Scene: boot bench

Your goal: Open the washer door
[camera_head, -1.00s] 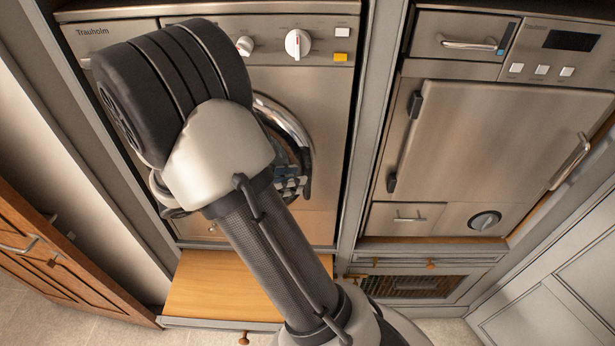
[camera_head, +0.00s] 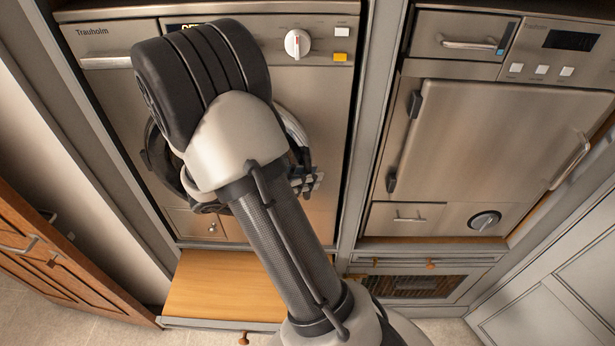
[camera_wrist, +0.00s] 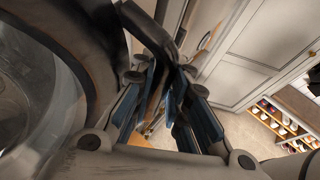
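The steel washer (camera_head: 325,110) stands at the left. Its round door ring (camera_head: 293,128) is largely hidden behind my arm, with a dark part of the rim (camera_head: 152,150) showing at the left. I cannot tell whether the door is ajar. My gripper (camera_head: 305,180) is at the lower right of the ring, partly hidden by my arm. In the wrist view, the door's clear glass (camera_wrist: 30,95) and dark rim are at the left. My gripper's blue-padded fingers (camera_wrist: 172,78) converge by a dark bar-like part, but whether they grip it is unclear.
A steel appliance (camera_head: 480,140) with a hinged door and handle stands to the right behind a grey post. A wooden pull-out board (camera_head: 225,285) juts out below the washer. A wooden cabinet (camera_head: 40,245) is at the left. Shoe shelves (camera_wrist: 280,125) show in the wrist view.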

